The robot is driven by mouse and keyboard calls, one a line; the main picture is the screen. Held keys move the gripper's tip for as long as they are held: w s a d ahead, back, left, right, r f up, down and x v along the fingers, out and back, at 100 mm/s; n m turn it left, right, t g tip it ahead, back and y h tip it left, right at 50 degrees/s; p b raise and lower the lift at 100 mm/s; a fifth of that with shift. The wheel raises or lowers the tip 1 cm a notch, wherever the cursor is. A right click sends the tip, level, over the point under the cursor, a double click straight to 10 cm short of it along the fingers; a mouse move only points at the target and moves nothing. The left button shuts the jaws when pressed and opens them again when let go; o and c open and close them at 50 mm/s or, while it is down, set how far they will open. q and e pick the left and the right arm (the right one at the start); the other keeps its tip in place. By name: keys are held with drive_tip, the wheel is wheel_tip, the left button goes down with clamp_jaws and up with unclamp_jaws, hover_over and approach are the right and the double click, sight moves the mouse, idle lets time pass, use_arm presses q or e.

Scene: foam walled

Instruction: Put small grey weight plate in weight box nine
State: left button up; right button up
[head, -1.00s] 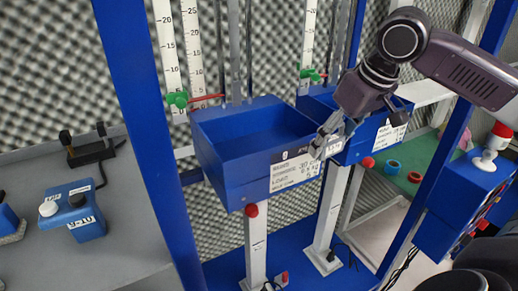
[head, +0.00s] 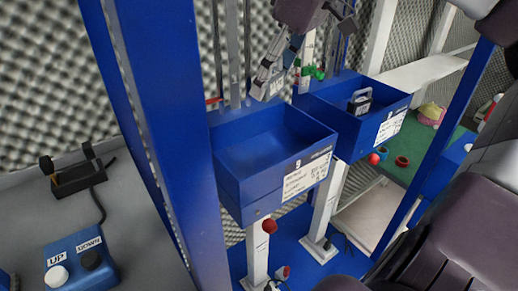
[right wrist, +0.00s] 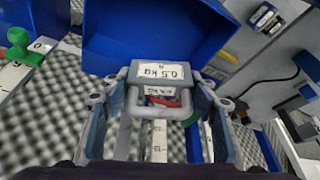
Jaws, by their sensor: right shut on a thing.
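Weight box nine (head: 268,190) is a blue open-topped box with a 9 on its front label, and its inside looks empty. In the head view my right gripper (head: 272,78) is above the back part of this box, at the top of the picture. In the right wrist view the right gripper (right wrist: 157,108) is shut on the small grey weight plate (right wrist: 133,75), marked 0.5 kg, with a loop handle. A blue box (right wrist: 150,28) shows beyond the plate there. My left gripper is not in view.
A second blue box (head: 386,133) on the right holds a dark weight with a handle (head: 360,102). A blue upright post (head: 178,130) stands left of box nine. An up/down button box (head: 80,262) sits on the grey table (head: 150,235).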

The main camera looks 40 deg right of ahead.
wheel_tip(320, 180, down, 4)
drive_tip(key=s, duration=0.2)
hover_over(268, 162)
drive_tip(key=s, duration=0.1)
wheel_tip(268, 162, down, 8)
drive_tip(key=shift+s+f, duration=0.1)
drive_tip(key=shift+f, duration=0.1)
drive_tip(key=shift+s+d+f, duration=0.1)
drive_tip(key=shift+d+f, duration=0.05)
drive_tip(key=shift+f, duration=0.55)
drive_tip(key=shift+s+f, duration=0.1)
drive_tip(key=shift+f, duration=0.2)
wheel_tip(268, 162, down, 3)
drive_tip(key=shift+r+b, duration=0.1)
drive_tip(key=shift+b, duration=0.5)
drive_tip(key=shift+f, duration=0.25)
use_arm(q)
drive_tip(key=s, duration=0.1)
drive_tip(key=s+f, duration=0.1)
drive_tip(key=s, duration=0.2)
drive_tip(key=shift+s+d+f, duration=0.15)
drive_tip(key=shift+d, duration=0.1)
